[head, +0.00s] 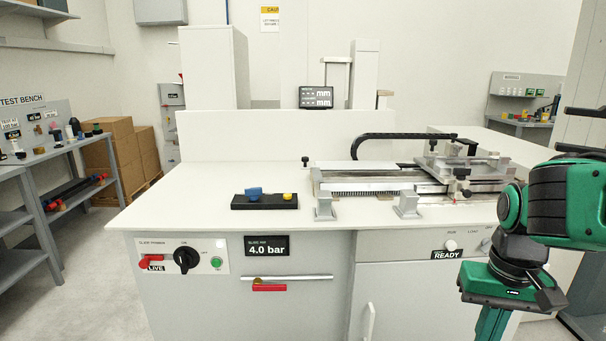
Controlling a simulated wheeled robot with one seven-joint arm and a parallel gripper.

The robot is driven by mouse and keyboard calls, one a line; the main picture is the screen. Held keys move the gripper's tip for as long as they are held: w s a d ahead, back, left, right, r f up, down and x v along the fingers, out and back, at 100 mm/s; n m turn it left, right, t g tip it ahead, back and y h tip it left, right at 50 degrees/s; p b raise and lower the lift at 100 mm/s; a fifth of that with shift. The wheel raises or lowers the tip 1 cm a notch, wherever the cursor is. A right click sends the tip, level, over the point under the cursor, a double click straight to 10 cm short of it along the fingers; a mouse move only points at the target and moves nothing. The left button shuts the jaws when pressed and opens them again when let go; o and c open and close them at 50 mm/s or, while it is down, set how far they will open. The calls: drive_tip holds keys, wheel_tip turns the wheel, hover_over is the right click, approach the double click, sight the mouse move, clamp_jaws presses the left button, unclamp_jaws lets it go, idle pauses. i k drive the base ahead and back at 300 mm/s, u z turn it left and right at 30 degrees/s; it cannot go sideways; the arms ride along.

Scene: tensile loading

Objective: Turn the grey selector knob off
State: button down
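The front of the white bench carries a panel at right with RUN and LOAD lettering. A small pale knob (450,245) sits on it above a READY display (447,255). A grey knob-like part (487,244) shows farther right, close to my arm's outline and partly hidden. I cannot tell its setting. On the left panel, a large black knob (186,259) sits between ON and OFF marks. My green and black arm is at the right, in front of the bench. The end of my arm is low at right; its fingertips cannot be made out, and no held thing shows.
The bench top (230,220) bears a black tray (264,202) with blue and yellow pieces and a metal slide rig (440,175). A red lever (152,260) marked LIVE, a green button (217,262) and a metal bar handle (290,277) are on the front. Floor at left is clear.

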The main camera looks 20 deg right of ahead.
sight(487, 244)
drive_tip(key=z, duration=1.25)
